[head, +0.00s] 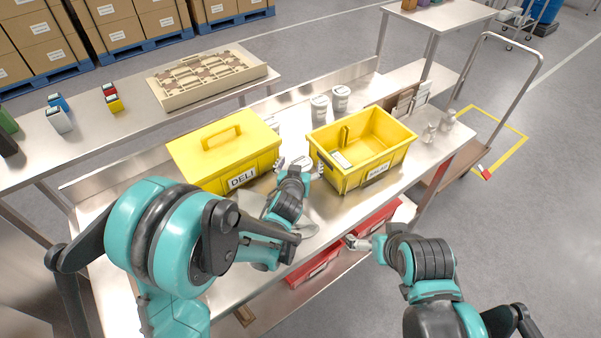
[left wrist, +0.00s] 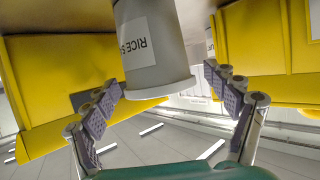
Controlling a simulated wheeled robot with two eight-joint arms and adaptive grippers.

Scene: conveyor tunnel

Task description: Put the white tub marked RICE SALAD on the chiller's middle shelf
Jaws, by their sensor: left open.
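The white tub (left wrist: 155,55) with a label starting "RICE S" appears upside down in the left wrist view, between the fingers of my left gripper (left wrist: 163,82). The fingers are open, with a visible gap on the tub's right side. In the head view, my left gripper (head: 296,166) is at the gap between two yellow boxes, and the tub's pale lid (head: 301,160) is mostly hidden by it. My right gripper (head: 362,243) is low in front of the table; its finger opening is too small to judge. No chiller shelf is recognisable.
A closed yellow DELI box (head: 215,150) stands left of the tub and an open yellow box (head: 375,150) right of it, both close. Pale tubs (head: 319,108) stand behind. Red bins (head: 315,270) sit under the steel table (head: 320,213). A trolley (head: 465,150) stands right.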

